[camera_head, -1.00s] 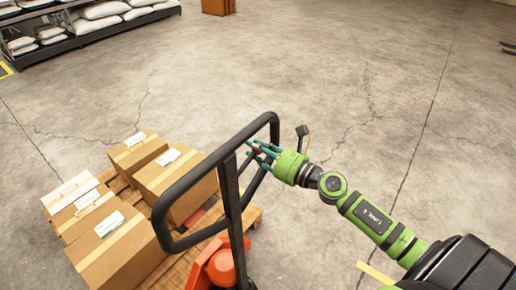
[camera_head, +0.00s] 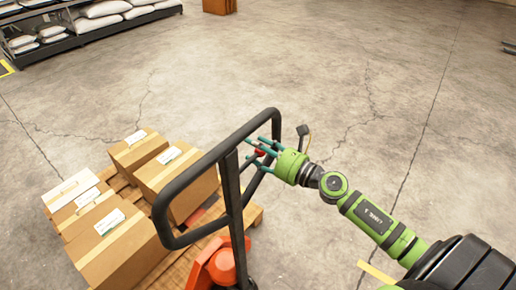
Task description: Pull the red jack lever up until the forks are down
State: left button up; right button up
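The pallet jack has a black loop handle (camera_head: 188,178) on a dark upright post, with an orange body (camera_head: 217,268) at the bottom. The small red lever (camera_head: 260,152) shows inside the right part of the loop. My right gripper (camera_head: 257,153), with teal fingers and a green palm, reaches in from the right. Its fingers are spread around the red lever, and it looks open; whether any finger touches the lever is too small to tell. The forks are hidden under the loaded wooden pallet (camera_head: 253,215). My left gripper is not in view.
Several cardboard boxes (camera_head: 112,250) sit on the pallet at the left. A shelf with white sacks (camera_head: 104,10) stands at the far upper left, and a brown box (camera_head: 219,6) at the top. The concrete floor right of and behind the jack is clear.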

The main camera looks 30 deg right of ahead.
jog(key=shift+s+d+f, duration=0.2)
jog(key=shift+s, duration=0.1)
jog(key=b+v, duration=0.5)
jog(key=v, duration=0.7)
jog(key=shift+s, duration=0.2)
